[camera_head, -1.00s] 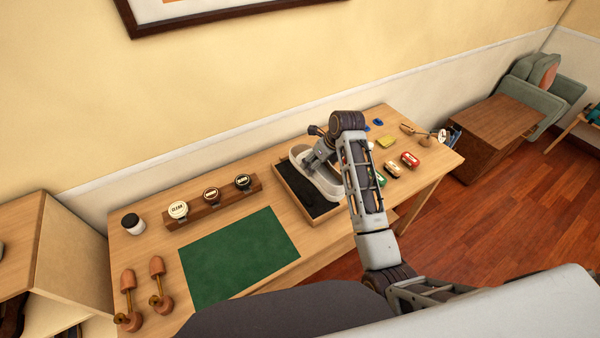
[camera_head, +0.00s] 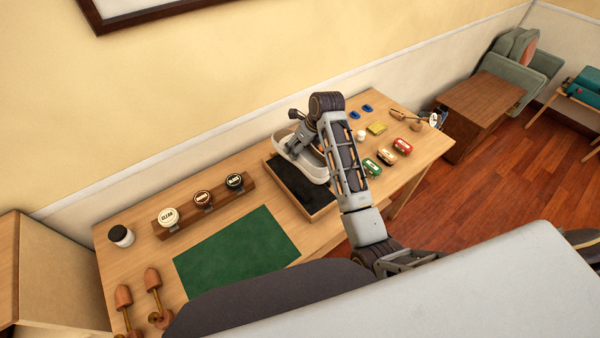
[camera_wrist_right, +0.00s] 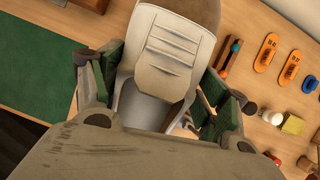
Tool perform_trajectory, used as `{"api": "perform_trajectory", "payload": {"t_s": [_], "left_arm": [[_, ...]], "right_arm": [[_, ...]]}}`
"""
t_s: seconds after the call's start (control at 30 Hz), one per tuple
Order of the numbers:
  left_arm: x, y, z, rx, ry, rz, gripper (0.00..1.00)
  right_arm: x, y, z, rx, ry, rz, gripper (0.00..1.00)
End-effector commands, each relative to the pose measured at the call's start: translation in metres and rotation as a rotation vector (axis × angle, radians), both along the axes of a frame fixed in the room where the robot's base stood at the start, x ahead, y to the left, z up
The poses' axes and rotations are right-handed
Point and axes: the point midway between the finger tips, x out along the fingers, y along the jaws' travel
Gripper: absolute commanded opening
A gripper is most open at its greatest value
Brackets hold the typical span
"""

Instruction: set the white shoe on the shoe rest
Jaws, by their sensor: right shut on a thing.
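The white shoe (camera_head: 316,172) is at the wooden tray with a black pad (camera_head: 295,183), the likely shoe rest, on the table. My right gripper (camera_head: 300,147) is shut on the shoe and covers part of it. I cannot tell whether its sole touches the pad. In the right wrist view, the shoe (camera_wrist_right: 172,52) is pale, with stitched panels, between the dark green fingers of my right gripper (camera_wrist_right: 158,88). My left gripper is out of view.
A green mat (camera_head: 236,253) and a wooden block with several tins (camera_head: 204,200) lie left of the tray. Brushes, tins and a yellow sponge (camera_head: 376,128) lie right. A wall runs behind.

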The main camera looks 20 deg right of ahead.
Motion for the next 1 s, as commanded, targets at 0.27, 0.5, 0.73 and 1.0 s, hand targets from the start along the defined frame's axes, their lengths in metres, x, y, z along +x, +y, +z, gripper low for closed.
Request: {"api": "perform_trajectory", "payload": {"t_s": [0.27, 0.5, 0.73, 1.0], "left_arm": [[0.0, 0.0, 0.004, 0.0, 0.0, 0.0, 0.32], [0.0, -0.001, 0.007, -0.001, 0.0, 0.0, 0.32], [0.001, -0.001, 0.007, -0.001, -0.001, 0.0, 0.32], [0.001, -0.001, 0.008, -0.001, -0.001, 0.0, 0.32]], "right_arm": [[-0.001, -0.001, -0.026, -0.003, 0.003, 0.0, 0.39], [0.0, -0.001, -0.055, -0.002, 0.001, 0.0, 0.39], [0.0, 0.0, -0.061, 0.0, -0.001, 0.0, 0.39], [0.0, 0.0, -0.063, 0.0, 0.0, 0.0, 0.39]]}}
